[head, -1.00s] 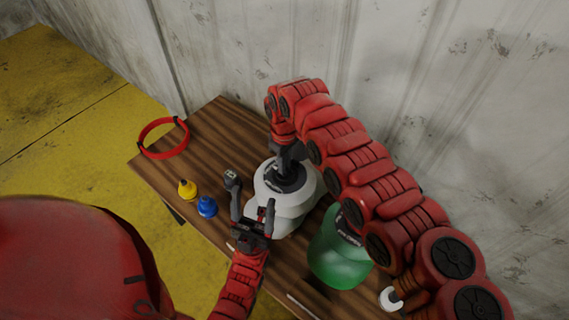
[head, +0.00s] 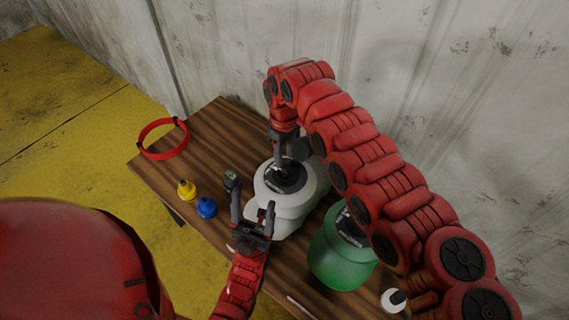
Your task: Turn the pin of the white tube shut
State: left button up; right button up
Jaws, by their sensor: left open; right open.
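The white tube (head: 297,199) stands upright on the wooden table, with a black valve cap (head: 288,178) on top. Its pin is too small to make out clearly on the cap. My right gripper (head: 289,158) points down just above the cap, open, with its fingers apart. I cannot tell whether a finger touches the cap. My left gripper (head: 253,203) is open at the near left side of the white tube, its fingers pointing towards the tube. It holds nothing that I can see.
A green tube (head: 338,262) stands close to the right of the white one. A yellow piece (head: 187,191) and a blue piece (head: 206,207) stand near the table's left edge. A red ring (head: 147,133) lies at the far left corner. A pale wall (head: 430,90) rises behind the wooden table (head: 215,140).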

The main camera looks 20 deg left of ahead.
aim_at(285, 167)
notch_tip(285, 167, up, 13)
jog(key=b, duration=0.1)
jog(key=shift+b, duration=0.35)
jog(key=shift+r, duration=0.1)
